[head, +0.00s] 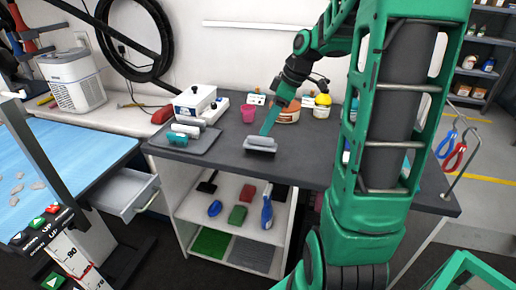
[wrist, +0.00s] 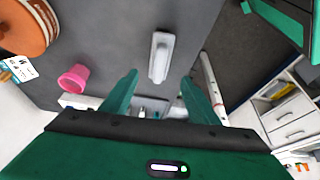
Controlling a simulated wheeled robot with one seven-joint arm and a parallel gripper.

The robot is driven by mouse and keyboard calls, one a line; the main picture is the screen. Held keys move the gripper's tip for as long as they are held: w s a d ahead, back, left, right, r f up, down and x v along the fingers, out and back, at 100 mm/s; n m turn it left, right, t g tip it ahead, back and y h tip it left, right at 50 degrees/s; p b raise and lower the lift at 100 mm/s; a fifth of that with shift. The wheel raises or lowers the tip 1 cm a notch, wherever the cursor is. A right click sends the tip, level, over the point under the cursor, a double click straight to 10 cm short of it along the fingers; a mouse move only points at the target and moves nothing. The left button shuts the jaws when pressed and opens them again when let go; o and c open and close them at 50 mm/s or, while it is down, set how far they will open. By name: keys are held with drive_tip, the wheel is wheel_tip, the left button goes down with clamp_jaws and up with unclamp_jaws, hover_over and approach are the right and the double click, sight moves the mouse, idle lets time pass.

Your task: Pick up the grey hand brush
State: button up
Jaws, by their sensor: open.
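The grey hand brush (head: 260,144) lies on the dark counter top (head: 232,160) near its front edge. In the wrist view the brush (wrist: 160,57) shows a pale handle along a grey body, ahead of my fingertips and roughly between their lines. My gripper (head: 266,128) is above and just behind the brush in the head view. In the wrist view its two green fingers are spread apart with nothing between them (wrist: 160,92). I cannot tell the exact height of the fingertips above the brush.
An open drawer (head: 125,192) juts out lower left.

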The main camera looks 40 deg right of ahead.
sight(260, 137)
drive_tip(key=x, duration=0.8)
drive_tip(key=shift+d+f, duration=0.1)
drive_tip(key=shift+f, duration=0.15)
drive_tip(key=c, duration=1.2)
